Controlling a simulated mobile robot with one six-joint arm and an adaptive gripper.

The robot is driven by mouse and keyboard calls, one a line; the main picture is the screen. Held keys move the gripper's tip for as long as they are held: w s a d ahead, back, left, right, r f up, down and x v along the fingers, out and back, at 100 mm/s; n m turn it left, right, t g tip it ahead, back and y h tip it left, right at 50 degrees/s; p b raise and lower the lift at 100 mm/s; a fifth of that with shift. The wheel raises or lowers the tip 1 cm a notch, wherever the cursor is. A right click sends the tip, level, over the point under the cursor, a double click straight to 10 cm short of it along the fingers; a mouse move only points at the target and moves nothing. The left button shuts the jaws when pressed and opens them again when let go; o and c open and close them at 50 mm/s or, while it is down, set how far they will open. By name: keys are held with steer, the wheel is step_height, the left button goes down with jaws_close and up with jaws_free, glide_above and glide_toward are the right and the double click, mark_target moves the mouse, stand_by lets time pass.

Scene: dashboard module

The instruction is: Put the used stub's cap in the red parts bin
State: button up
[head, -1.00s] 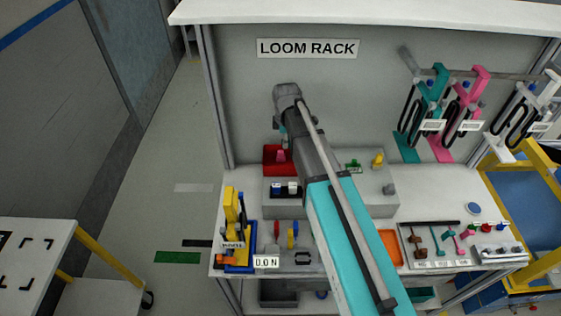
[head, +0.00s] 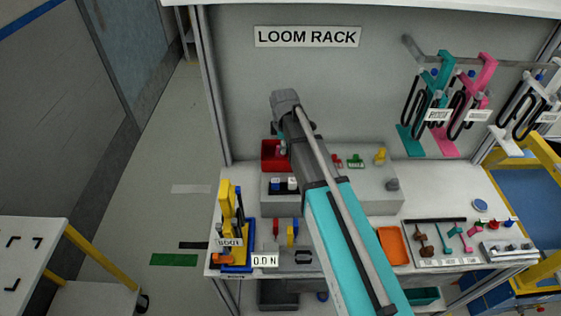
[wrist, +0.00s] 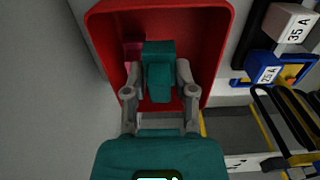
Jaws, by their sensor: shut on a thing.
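The red parts bin (head: 269,163) stands at the back left of the bench, by the rack's back panel. In the wrist view its red wall (wrist: 220,45) surrounds the gripper's fingers from above. My gripper (wrist: 160,85) is shut on a teal block-like piece, seemingly the cap (wrist: 158,70), held over or inside the bin opening. A pink piece (wrist: 132,50) lies in the bin beside it, partly hidden. I cannot tell whether the teal piece touches the bin floor. In the head view my arm hides part of the bin.
A grey module (head: 330,203) with several coloured parts on it stands right of the bin. Blue (wrist: 265,67) and white (wrist: 290,22) fuse-like blocks sit close to the bin's right side. A yellow and blue holder (head: 235,240) stands at the front left.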

steer(key=shift+f, duration=0.35)
steer(key=o, duration=0.8)
stand_by(0.4)
steer(key=shift+r, duration=0.1)
